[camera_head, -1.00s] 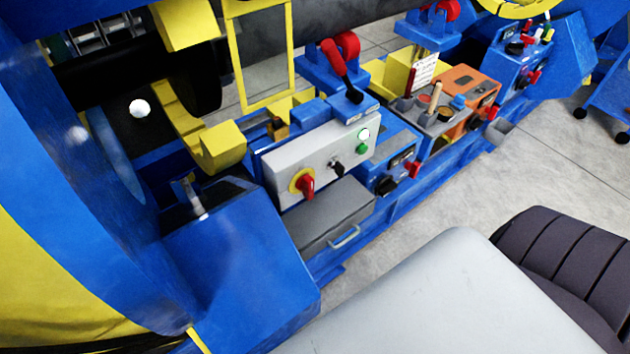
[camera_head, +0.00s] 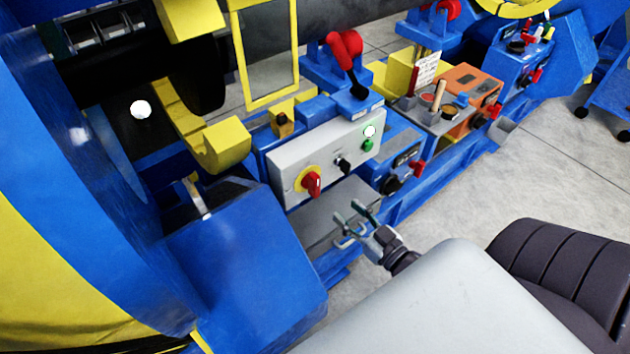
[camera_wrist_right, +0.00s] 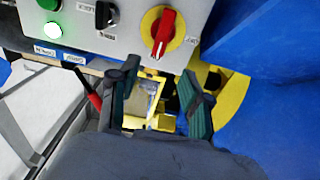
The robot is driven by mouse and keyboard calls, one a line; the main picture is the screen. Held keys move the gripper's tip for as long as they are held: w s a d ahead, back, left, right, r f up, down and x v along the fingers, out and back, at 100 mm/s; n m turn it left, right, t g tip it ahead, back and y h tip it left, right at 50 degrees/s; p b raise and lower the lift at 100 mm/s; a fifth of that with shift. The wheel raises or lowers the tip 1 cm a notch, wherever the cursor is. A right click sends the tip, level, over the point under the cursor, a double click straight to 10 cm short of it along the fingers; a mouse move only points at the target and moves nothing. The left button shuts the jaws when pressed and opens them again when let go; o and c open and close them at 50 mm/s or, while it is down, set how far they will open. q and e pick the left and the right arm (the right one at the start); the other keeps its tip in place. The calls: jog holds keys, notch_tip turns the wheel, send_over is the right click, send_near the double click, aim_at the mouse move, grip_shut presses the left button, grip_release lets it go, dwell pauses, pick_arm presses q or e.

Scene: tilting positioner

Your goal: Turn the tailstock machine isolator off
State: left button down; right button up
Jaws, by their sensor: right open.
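A red rotary isolator handle (camera_head: 312,184) on a yellow disc sits at the left end of a light grey control panel (camera_head: 335,150). In the right wrist view the red handle (camera_wrist_right: 163,33) stands nearly upright, slightly tilted. Its label is not readable, so I cannot tell whether it is marked tailstock. My right gripper (camera_head: 352,212) is open and empty, in front of the panel, below and right of the handle, apart from it. In the right wrist view its two fingers (camera_wrist_right: 160,90) show spread below the handle. My left gripper is not in view.
A black selector (camera_head: 342,164) and a lit green lamp (camera_head: 370,131) share the panel. A grey box (camera_head: 325,212) with a handle sits below. A blue box (camera_head: 405,160) with a red switch (camera_head: 417,169) stands to the right. Open floor (camera_head: 480,180) lies at right.

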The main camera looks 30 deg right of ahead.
aim_at(318, 184)
jog(key=w, duration=0.4)
jog(key=w+p, duration=0.1)
jog(key=w, duration=0.3)
jog(key=w+a, duration=0.1)
jog(key=w, duration=0.4)
jog(key=shift+w, duration=0.1)
grip_shut()
